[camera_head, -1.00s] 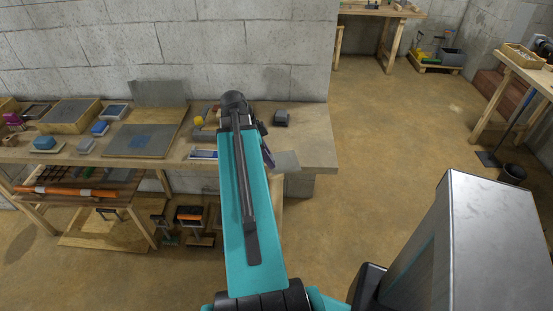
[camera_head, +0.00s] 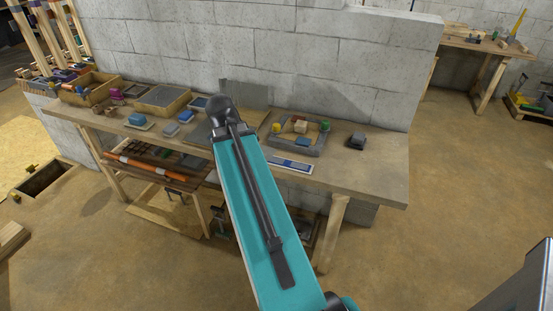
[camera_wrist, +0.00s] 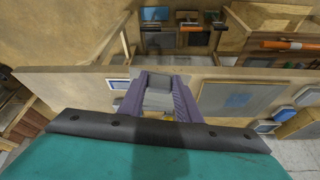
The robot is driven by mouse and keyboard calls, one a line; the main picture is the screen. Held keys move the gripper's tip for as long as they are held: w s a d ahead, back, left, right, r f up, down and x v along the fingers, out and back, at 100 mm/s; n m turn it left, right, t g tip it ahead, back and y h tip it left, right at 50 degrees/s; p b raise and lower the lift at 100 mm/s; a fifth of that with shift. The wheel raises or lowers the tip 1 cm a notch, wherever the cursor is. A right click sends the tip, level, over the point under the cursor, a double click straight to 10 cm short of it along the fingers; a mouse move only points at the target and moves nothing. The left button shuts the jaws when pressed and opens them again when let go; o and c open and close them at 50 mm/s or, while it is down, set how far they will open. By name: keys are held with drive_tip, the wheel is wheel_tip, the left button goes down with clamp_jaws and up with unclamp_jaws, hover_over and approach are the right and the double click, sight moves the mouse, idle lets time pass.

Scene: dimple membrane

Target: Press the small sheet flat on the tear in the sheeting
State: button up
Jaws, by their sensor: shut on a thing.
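In the wrist view my gripper (camera_wrist: 162,80) has purple fingers closed on a small grey sheet (camera_wrist: 158,98). The sheet shows as a pale grey piece between the fingers; part of it is hidden. A flat grey board (camera_wrist: 208,97), apparently the sheeting, lies on the bench to the right of my gripper. A blue patch (camera_wrist: 240,100) is on it; I cannot tell whether this is the tear. In the head view my arm hides the gripper, the held sheet and much of the board (camera_head: 254,122).
A workbench (camera_head: 377,178) runs along a block wall. A tray (camera_head: 318,149) with small blocks, a blue-and-white card (camera_head: 291,165) and a dark block (camera_head: 357,141) lie right of my arm. Boxes (camera_head: 162,98) and blue blocks stand left. Open floor is at right.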

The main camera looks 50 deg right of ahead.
drive_tip(key=w+a+r+n+t+y, duration=0.1)
drive_tip(key=w+a+r+n, duration=0.2)
drive_tip(key=a, duration=0.8)
drive_tip(key=w+a+r+n+t+y, duration=0.1)
drive_tip(key=w+a+n, duration=0.4)
drive_tip(key=a, duration=0.6)
drive_tip(key=w+a+r+n+t+y, duration=0.1)
drive_tip(key=w+a+r+n, duration=0.4)
drive_tip(key=a, duration=0.7)
drive_tip(key=n+y, duration=0.1)
drive_tip(key=n, duration=0.1)
drive_tip(key=shift+n+t, duration=0.3)
